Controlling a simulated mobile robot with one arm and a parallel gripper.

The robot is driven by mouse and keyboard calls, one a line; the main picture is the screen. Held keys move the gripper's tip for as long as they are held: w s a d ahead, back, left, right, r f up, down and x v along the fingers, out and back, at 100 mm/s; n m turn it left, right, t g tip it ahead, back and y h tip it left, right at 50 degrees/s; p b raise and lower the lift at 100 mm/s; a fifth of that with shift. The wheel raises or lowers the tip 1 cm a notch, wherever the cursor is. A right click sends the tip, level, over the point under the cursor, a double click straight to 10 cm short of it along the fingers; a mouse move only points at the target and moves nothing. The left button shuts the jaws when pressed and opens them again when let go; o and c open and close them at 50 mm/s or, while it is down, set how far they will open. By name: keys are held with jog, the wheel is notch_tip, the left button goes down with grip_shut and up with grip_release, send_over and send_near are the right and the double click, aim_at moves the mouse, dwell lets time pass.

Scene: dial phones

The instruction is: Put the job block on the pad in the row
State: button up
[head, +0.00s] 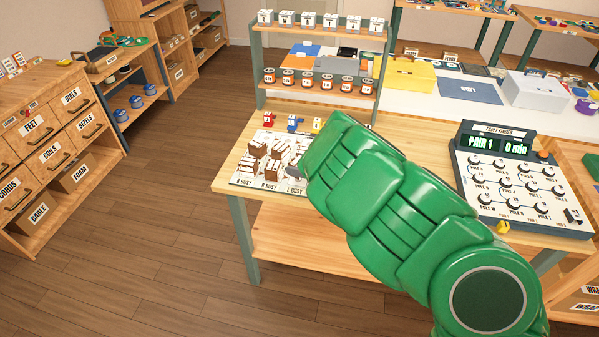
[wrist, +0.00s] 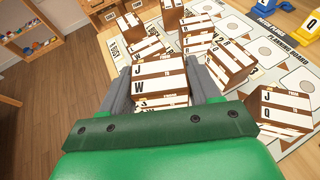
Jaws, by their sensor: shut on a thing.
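My gripper (wrist: 162,85) has its two grey fingers closed on the sides of a white-and-brown striped block (wrist: 160,72) marked J and W in the wrist view. Several similar striped blocks (wrist: 232,62) lie crowded around it, some tilted, on the planning board (wrist: 285,15). The board has pale pads with round marks (wrist: 265,48), seen at right. In the head view, the board (head: 244,180) lies on the wooden bench with a pile of blocks (head: 268,150); my green arm hides its right part and most of my gripper. I cannot tell whether the held block touches anything beneath.
Red (head: 268,119), blue (head: 294,123) and yellow (head: 317,124) pieces stand along the board's back edge. A shelf of tins (head: 308,81) rises behind. A fault-finder panel (head: 525,182) stands at right. Another striped block (wrist: 280,115) lies right of my gripper.

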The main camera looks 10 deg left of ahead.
jog(key=shift+w+a+f, duration=0.15)
jog(key=shift+w+f, duration=0.45)
jog(key=shift+f, duration=0.05)
jog(key=shift+s+f, duration=0.1)
jog(key=shift+f, duration=1.35)
jog(key=shift+f, duration=0.1)
jog(key=o, duration=1.1)
jog(key=v, duration=1.2)
